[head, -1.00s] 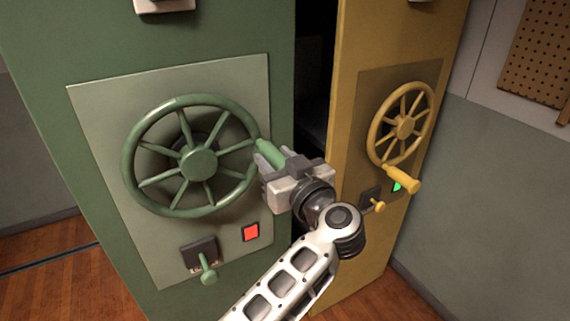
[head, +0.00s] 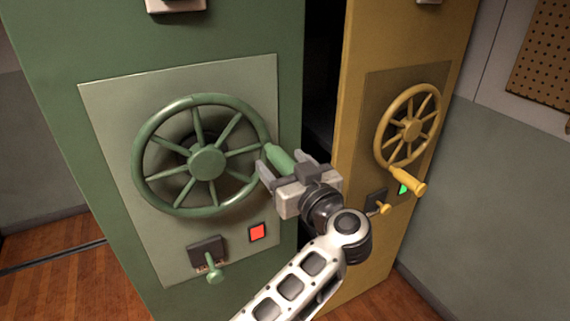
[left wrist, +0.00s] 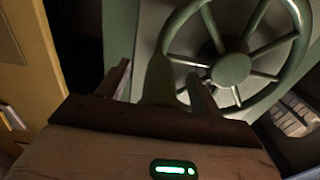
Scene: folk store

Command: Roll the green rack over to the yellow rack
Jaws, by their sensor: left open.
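The green rack (head: 60,55) stands at the left in the head view, with a spoked green wheel (head: 207,163) on a pale green panel. A green crank handle (head: 278,158) sticks out from the wheel's right rim. My left gripper (head: 284,168) is open, its fingers on either side of this handle. In the left wrist view the handle (left wrist: 158,80) shows between the two fingers, with the wheel (left wrist: 231,69) behind; contact cannot be told. The yellow rack (head: 352,130) stands to the right, with its own yellow wheel (head: 411,129). My right gripper is not in view.
A dark gap (head: 322,75) separates the racks. The green panel has a red light (head: 257,231) and a green lever (head: 213,270). The yellow rack has a green light (head: 403,188) and a yellow lever (head: 382,208). A floor rail (head: 45,261) runs at the left.

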